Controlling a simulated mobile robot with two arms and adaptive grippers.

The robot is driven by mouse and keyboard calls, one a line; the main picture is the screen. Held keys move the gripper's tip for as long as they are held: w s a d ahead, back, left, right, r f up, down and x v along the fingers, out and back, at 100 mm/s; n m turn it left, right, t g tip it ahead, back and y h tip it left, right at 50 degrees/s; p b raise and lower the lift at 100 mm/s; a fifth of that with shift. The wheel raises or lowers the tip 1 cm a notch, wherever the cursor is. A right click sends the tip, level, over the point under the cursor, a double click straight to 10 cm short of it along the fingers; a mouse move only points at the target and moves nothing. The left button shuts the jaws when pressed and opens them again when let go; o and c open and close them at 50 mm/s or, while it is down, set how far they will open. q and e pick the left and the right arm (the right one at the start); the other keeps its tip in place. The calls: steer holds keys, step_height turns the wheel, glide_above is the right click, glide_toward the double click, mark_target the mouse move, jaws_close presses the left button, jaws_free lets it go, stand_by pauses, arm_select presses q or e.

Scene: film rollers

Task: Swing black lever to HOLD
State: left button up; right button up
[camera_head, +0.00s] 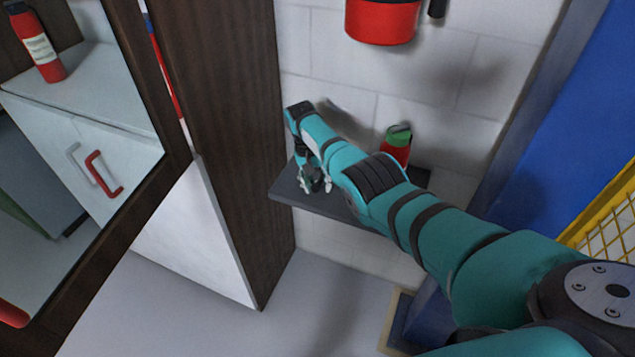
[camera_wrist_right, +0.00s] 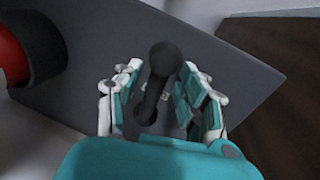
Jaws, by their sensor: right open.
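The black lever (camera_wrist_right: 158,75) shows in the right wrist view, with a rounded knob end. It stands between the two fingers of my right gripper (camera_wrist_right: 160,100), which is open around it. I cannot tell whether either finger touches it. In the head view my right gripper (camera_head: 316,184) is low over the dark grey shelf (camera_head: 285,190), near its left end. My forearm and hand hide the lever there. No HOLD marking is readable; a small light mark on the shelf beside the lever is too blurred to read. My left gripper is not in view.
A red can with a green top (camera_head: 397,143) stands on the shelf behind my forearm. A red container (camera_head: 382,20) is on the white block wall above. A dark wooden post (camera_head: 228,120) rises just left of the shelf. A blue panel (camera_head: 560,120) stands at the right.

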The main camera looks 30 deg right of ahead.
step_height(320, 180, up, 12)
steer(key=w+a, duration=0.1)
steer(key=shift+w+a, duration=0.25)
steer(key=shift+a, duration=0.05)
steer(key=shift+f, duration=0.15)
stand_by(0.4)
